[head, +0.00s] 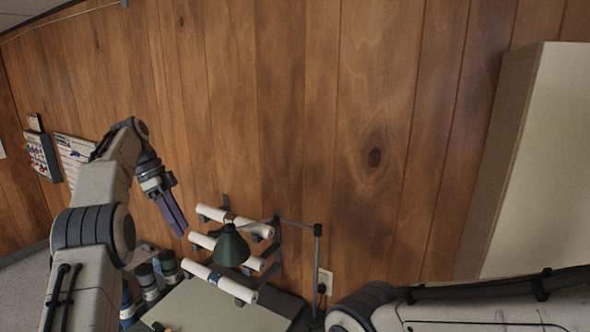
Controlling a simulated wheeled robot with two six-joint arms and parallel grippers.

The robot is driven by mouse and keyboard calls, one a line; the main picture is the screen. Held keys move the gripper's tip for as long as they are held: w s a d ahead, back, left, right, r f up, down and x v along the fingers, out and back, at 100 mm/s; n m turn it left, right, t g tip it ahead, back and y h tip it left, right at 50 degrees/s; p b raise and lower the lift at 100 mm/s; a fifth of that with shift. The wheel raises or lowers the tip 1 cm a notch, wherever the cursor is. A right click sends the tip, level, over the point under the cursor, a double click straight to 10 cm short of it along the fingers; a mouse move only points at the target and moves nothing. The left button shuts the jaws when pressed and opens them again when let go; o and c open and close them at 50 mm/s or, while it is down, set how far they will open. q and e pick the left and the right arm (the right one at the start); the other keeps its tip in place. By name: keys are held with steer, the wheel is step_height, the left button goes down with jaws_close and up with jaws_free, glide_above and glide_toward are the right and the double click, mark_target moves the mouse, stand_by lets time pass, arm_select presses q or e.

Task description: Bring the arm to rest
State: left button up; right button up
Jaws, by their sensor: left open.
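My left arm comes in from the left and bends at its elbow, with its forearm raised. My left gripper (173,212) points down and to the right, open and empty, in front of the wood-panelled wall. It appears left of the rolled papers and touches nothing that I can see. Part of my right arm crosses the lower right corner. Its gripper is out of the picture.
A desk (215,308) stands below, with a green lamp (231,247) over it. Rolled papers (233,222) rest on a wall rack. Several canisters (147,279) stand at the desk's left. A pale cabinet (545,160) is at right. A key board (42,156) hangs at left.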

arm_select(q)
steer(key=s+d+f+n+y+b, duration=0.1)
steer(key=s+d+f+b, duration=0.25)
steer(key=d, duration=0.35)
steer(key=s+d+f+n+b, duration=0.2)
steer(key=s+d+b, duration=0.15)
steer(key=d, duration=0.35)
steer(key=s+d+f+n+y+b, duration=0.1)
steer(key=s+d+f+b, duration=0.15)
steer(key=s+d, duration=0.4)
steer(key=s+d+f+n+b, duration=0.1)
steer(key=s+f+n+b, duration=0.1)
steer(key=s+f, duration=0.7)
steer(key=s+d+f+n+t+y+b, duration=0.1)
steer(key=s+f+b, duration=0.4)
steer(key=s+f, duration=0.5)
steer(key=s+n, duration=0.1)
steer(key=s, duration=0.3)
steer(key=shift+s+d+f+y+b, duration=0.2)
steer(key=shift+s+f+y+b, duration=0.1)
steer(key=shift+s, duration=0.1)
